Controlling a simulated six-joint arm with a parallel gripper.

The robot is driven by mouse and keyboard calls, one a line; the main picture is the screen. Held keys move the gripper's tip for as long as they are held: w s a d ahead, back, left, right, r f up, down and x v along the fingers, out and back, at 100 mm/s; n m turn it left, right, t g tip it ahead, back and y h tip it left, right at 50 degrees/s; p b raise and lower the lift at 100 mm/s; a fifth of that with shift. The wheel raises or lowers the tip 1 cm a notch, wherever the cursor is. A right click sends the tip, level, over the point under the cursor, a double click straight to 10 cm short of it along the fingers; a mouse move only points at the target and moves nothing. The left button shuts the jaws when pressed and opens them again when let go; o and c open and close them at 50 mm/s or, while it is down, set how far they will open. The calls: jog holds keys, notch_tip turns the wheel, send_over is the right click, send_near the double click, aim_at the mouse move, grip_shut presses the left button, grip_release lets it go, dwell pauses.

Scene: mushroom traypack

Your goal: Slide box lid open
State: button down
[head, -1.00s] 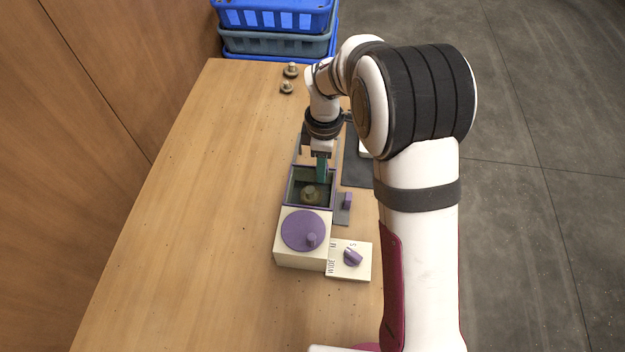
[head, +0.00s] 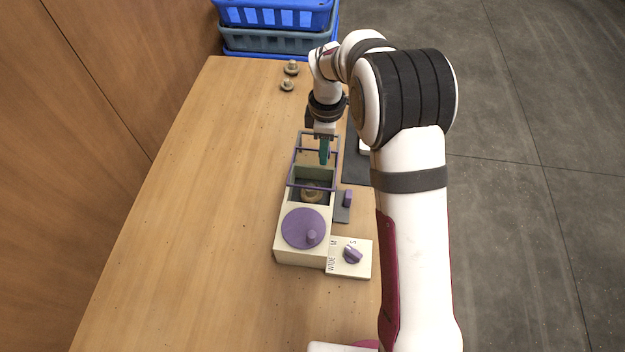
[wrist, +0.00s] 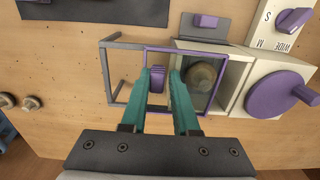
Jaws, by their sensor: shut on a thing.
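The box (head: 283,220) is a cream case with an open-topped compartment. Its lid is a see-through panel with a purple frame (head: 289,186), also in the wrist view (wrist: 185,49). The lid sits partly over the compartment and partly over the grey rail frame (wrist: 104,75) beyond it. A brown mushroom (wrist: 201,76) lies in the compartment, partly uncovered. My gripper (head: 324,161) points down over the lid with teal fingers. In the wrist view my gripper (wrist: 164,82) is shut on the purple lid handle (wrist: 157,80), between its fingertips.
A purple round dial (head: 303,228) is on the near end of the box. A mode knob (head: 352,254) and a purple switch (head: 347,198) sit to its right. Two mushrooms (head: 291,68) (head: 286,85) and blue crates (head: 275,15) are at the back. The left table is clear.

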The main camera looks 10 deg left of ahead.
jog(key=shift+w+f, duration=0.2)
jog(key=shift+w, duration=1.15)
jog(key=shift+w+f, duration=0.2)
jog(key=shift+w, duration=1.15)
jog(key=c, duration=0.7)
grip_release()
jog(key=shift+w+r, duration=0.1)
jog(key=shift+r, duration=2.35)
